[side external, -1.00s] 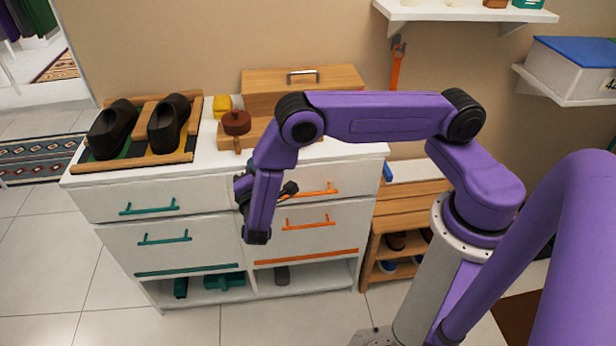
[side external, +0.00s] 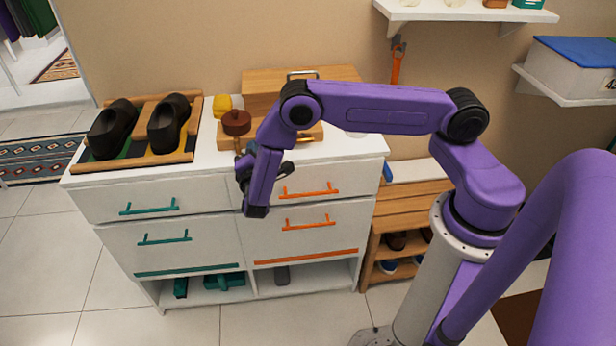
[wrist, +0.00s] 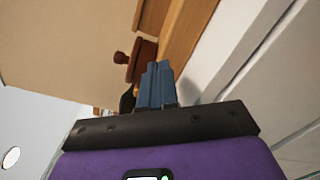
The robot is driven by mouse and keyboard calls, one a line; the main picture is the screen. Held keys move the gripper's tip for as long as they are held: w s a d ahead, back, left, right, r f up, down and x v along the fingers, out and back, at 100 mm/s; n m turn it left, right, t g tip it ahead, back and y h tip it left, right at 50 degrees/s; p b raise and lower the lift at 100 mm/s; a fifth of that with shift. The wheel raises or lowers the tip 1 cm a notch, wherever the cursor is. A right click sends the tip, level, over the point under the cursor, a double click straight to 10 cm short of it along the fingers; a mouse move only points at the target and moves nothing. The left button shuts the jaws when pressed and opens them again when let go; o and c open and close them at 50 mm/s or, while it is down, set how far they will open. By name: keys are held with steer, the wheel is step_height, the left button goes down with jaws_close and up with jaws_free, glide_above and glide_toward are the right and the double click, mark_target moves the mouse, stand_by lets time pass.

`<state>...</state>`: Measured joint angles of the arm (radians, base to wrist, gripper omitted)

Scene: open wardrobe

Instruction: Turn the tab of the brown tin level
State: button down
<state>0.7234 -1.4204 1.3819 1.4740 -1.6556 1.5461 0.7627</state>
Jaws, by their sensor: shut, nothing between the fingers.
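The brown tin (side external: 236,123) is a small, round, dark brown thing at the left end of a wooden stand on the white dresser top. It also shows in the wrist view (wrist: 145,55), turned sideways, with a small knob-like part sticking out to the left. I cannot make out how its tab lies. My gripper (side external: 240,152) is just in front of and below the tin in the side view. In the wrist view its blue fingers (wrist: 157,72) are together and empty, with tips close to the tin; I cannot tell whether they touch.
The wooden stand (side external: 310,137) and a wooden box (side external: 268,79) are beside and behind the tin. A yellow thing (side external: 223,104) stands close behind it. Dark shoes (side external: 168,122) sit on a rack to the left. Orange drawer handles (side external: 309,191) stick out below.

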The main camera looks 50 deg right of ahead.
steer(key=shift+w+a, duration=0.4)
steer(key=shift+a, duration=0.05)
stand_by(1.1)
steer(key=shift+r, duration=0.2)
stand_by(0.4)
steer(key=shift+w+a+r, duration=0.15)
steer(key=shift+r, duration=0.15)
steer(key=shift+r, duration=0.1)
steer(key=shift+w+a+r, duration=0.25)
steer(key=shift+w+r, duration=0.05)
steer(key=shift+r, duration=0.1)
stand_by(0.3)
steer(key=shift+s+r, duration=0.1)
steer(key=shift+r, duration=0.05)
